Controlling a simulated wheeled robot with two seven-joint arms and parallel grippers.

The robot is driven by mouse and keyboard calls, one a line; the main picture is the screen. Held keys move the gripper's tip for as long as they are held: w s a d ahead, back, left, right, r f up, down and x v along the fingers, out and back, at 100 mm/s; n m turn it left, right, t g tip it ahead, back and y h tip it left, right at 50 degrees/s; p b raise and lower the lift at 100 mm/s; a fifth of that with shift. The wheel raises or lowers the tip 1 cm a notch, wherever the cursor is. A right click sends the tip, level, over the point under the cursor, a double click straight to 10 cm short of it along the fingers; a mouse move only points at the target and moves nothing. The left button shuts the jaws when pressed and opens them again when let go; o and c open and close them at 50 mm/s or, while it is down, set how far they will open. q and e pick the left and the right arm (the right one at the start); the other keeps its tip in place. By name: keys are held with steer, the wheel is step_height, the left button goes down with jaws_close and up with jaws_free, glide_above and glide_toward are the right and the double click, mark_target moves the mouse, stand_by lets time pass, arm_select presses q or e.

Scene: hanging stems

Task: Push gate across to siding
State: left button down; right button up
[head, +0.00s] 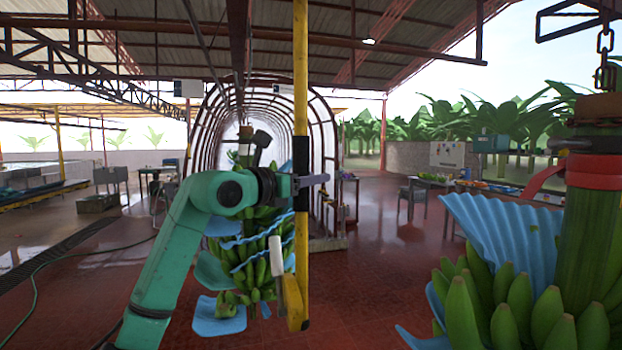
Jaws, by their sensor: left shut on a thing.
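A tall yellow bar (300,75), which looks like the gate or its lever, runs upright from the top edge of the head view to below the middle. It has a black grip section (301,166) and a yellow bent end with a pale handle piece (275,256) at the bottom. My left gripper (312,181) is shut on the bar at the black grip, its fingers reaching across it. The siding cannot be made out clearly; an overhead rail (238,45) runs back along the roof. My right gripper is not in view.
A banana bunch with blue sheets (262,245) hangs just behind my left arm and the bar. A large bunch (520,310) hangs close at right, with a red collar (594,172) and chain (605,60). Red floor (375,270) between them is clear.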

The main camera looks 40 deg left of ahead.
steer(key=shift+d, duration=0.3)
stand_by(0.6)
